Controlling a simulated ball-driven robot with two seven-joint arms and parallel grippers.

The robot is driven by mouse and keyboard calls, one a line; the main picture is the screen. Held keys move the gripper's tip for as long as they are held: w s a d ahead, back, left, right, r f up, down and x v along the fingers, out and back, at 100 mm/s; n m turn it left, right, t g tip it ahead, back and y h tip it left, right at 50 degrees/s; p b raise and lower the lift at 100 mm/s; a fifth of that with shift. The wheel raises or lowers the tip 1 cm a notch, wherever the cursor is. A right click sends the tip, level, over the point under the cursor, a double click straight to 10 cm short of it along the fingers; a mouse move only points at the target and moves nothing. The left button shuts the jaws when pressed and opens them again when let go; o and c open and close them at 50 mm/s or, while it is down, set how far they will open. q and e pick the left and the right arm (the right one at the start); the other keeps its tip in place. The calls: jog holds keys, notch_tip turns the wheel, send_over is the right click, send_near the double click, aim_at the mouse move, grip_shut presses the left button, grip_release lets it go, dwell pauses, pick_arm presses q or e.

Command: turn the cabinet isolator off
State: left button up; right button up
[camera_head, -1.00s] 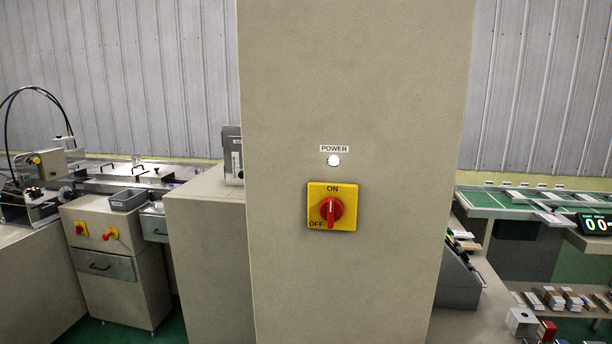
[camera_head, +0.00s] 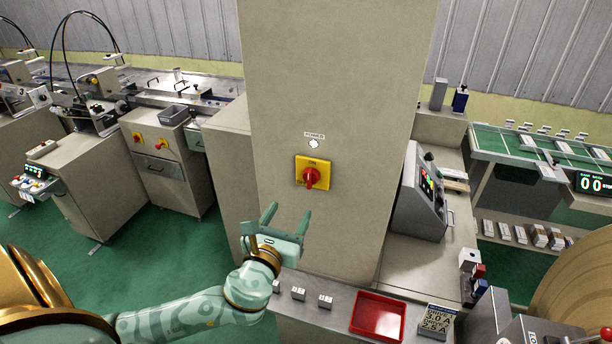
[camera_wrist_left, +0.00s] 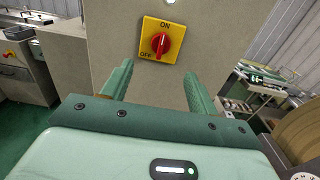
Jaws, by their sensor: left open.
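The cabinet isolator (camera_head: 313,173) is a yellow plate with a red rotary knob, marked ON at the top and OFF at lower left, on the front of a tall beige cabinet (camera_head: 335,80). The knob appears upright, toward ON, in the left wrist view (camera_wrist_left: 161,43). A lit white POWER lamp (camera_head: 314,143) sits above it. My left gripper (camera_head: 288,212) is open and empty, below and a little left of the isolator, apart from it. In the left wrist view its fingers (camera_wrist_left: 158,82) point toward the cabinet, with the isolator beyond them. My right gripper is not in view.
A grey control console (camera_head: 420,195) stands right of the cabinet. Machines (camera_head: 160,165) stand at left. The space before the isolator is clear.

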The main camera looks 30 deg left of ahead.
aim_at(308, 180)
pick_arm(q)
jog(key=x, duration=0.6)
jog(key=p+x, duration=0.1)
jog(key=x, duration=0.5)
jog(key=shift+w+d, duration=0.15)
jog(key=shift+w, duration=0.15)
jog(key=c, duration=0.9)
